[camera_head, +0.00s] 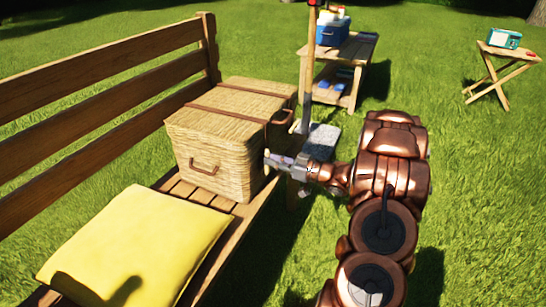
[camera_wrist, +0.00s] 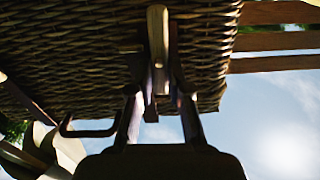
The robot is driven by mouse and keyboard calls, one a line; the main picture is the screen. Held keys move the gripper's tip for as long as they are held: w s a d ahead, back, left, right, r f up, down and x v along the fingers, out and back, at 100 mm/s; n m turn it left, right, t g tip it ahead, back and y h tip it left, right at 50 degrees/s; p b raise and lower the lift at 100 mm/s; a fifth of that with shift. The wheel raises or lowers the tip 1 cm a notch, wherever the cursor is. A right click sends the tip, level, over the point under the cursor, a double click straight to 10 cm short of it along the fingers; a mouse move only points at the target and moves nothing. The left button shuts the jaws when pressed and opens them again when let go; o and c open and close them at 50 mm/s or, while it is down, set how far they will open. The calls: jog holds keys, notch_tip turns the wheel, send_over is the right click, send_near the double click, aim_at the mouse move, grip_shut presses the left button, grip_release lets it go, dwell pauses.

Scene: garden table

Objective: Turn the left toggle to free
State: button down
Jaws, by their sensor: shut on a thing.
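A wicker hamper (camera_head: 215,140) with brown straps sits closed on the wooden bench. Its woven side also fills the top of the wrist view (camera_wrist: 80,45). My gripper (camera_head: 272,160) is at the hamper's right-facing side, near the lower end of the nearer strap (camera_head: 230,113). In the wrist view, a pale wooden toggle (camera_wrist: 158,35) stands lengthwise in the picture against the wicker. My gripper's fingers (camera_wrist: 158,85) close around its lower part.
A yellow cushion (camera_head: 135,245) lies on the bench (camera_head: 205,270) in front of the hamper. A post (camera_head: 308,70) on a grey base stands just behind my gripper. A shelf table (camera_head: 350,50) with a blue cooler (camera_head: 330,33) is behind.

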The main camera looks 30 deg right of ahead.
jog(key=shift+m+p, duration=0.3)
jog(key=shift+p, duration=0.25)
jog(key=c, duration=1.1)
grip_release()
jog(key=v, duration=1.2)
